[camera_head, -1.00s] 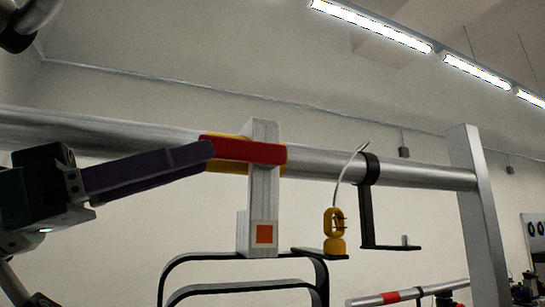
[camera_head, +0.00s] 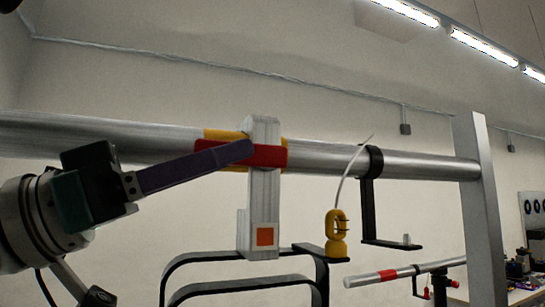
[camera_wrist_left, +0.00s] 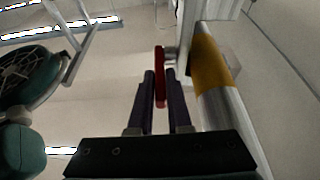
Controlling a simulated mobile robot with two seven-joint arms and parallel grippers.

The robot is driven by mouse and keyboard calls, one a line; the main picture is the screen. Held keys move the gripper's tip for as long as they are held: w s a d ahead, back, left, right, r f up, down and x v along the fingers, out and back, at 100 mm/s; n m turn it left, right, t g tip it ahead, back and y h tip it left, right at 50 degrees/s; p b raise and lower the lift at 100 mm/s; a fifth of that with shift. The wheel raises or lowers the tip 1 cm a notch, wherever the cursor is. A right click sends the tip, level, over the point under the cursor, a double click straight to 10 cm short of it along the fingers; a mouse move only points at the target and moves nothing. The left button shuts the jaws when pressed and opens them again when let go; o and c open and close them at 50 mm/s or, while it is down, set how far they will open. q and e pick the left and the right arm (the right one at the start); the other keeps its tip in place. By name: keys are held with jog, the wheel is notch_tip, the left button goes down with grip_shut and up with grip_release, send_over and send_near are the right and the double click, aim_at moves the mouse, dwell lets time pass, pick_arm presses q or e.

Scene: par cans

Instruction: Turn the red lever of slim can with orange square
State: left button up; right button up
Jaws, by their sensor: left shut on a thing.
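The slim can is a pale grey upright block (camera_head: 264,195) with an orange square (camera_head: 265,236) low on its front, set against the thick metal bar. Its red lever (camera_head: 268,156) crosses the upper part, roughly level in the head view. My left gripper (camera_head: 245,152) comes in from the left, its dark purple fingers overlapping the lever's left part. In the left wrist view the red lever (camera_wrist_left: 160,75) stands between the two purple fingers (camera_wrist_left: 161,85), which are shut on it. My right gripper is not in view.
The metal bar (camera_head: 420,166) with yellow tape runs behind the can to a post (camera_head: 478,200). A black bracket (camera_head: 370,215) and a yellow fitting with a white cable (camera_head: 337,232) are at right. Black curved rails (camera_head: 240,284) lie below.

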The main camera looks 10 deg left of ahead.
pick_arm(q)
grip_shut()
dwell(0.8)
